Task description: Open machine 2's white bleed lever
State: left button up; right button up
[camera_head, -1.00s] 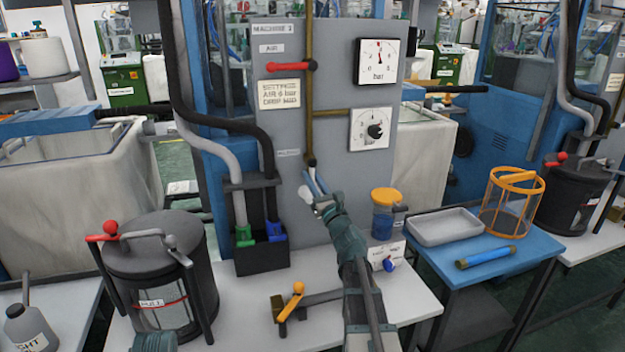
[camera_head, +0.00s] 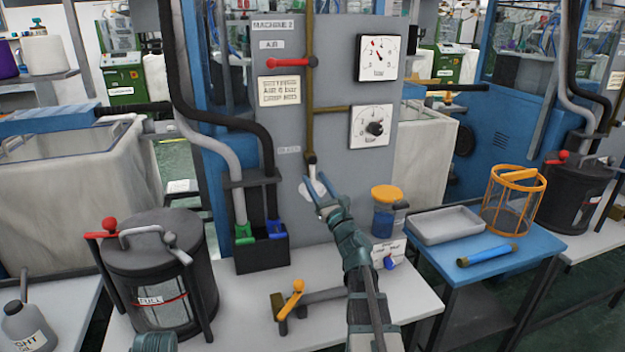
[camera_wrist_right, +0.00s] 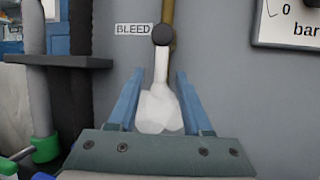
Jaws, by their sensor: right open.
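The white bleed lever (camera_wrist_right: 160,108) hangs down from a dark round pivot at the foot of a brass pipe, beside the BLEED label, in the right wrist view. In the head view the lever (camera_head: 310,186) shows as a white end on machine 2's grey panel. My right gripper (camera_head: 321,194) is at the lever, its blue fingers apart. In the wrist view the lever lies between the open fingers (camera_wrist_right: 160,100), with a gap at each side. A teal piece at the bottom left of the head view seems to be my left arm; its fingers are not seen.
A red air handle (camera_head: 292,63) and two gauges (camera_head: 378,58) (camera_head: 371,127) are on the panel. Below stand a black holder (camera_head: 262,256), an orange-lidded jar (camera_head: 386,215) and a dark pot (camera_head: 160,270). An orange-handled lever (camera_head: 292,300) lies on the white table.

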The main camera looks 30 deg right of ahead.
jog(key=b+v, duration=0.3)
jog(key=v, duration=0.8)
jog(key=shift+b, duration=0.35)
jog(key=shift+s, duration=0.1)
